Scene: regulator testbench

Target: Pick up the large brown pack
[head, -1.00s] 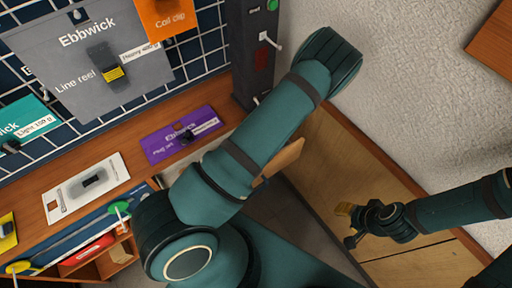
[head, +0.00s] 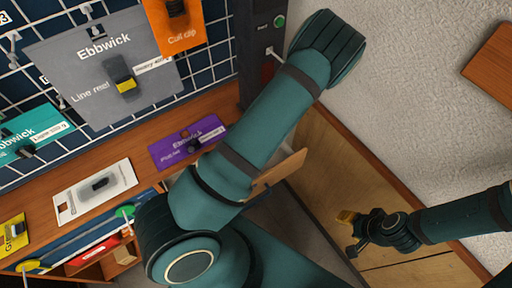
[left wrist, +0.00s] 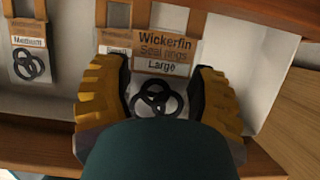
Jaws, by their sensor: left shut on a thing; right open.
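The large brown pack (left wrist: 165,47), labelled "Wickerfin Seal rings Large", shows in the left wrist view. It has a brown header and a clear lower part with several black rings. My left gripper (left wrist: 160,92) is shut on its clear lower part, one yellow finger at each side. A teal shape of mine covers the bottom of that view. The pack and the left gripper cannot be made out in the head view. My right gripper (head: 352,233) is open and empty at the lower right of the head view.
A medium ring pack (left wrist: 30,50) is at the left, and a small pack (left wrist: 115,45) is partly hidden behind the large one. The head view shows a pegboard with a grey Ebbwick pack (head: 75,80) and a purple pack (head: 170,150) on the wooden bench.

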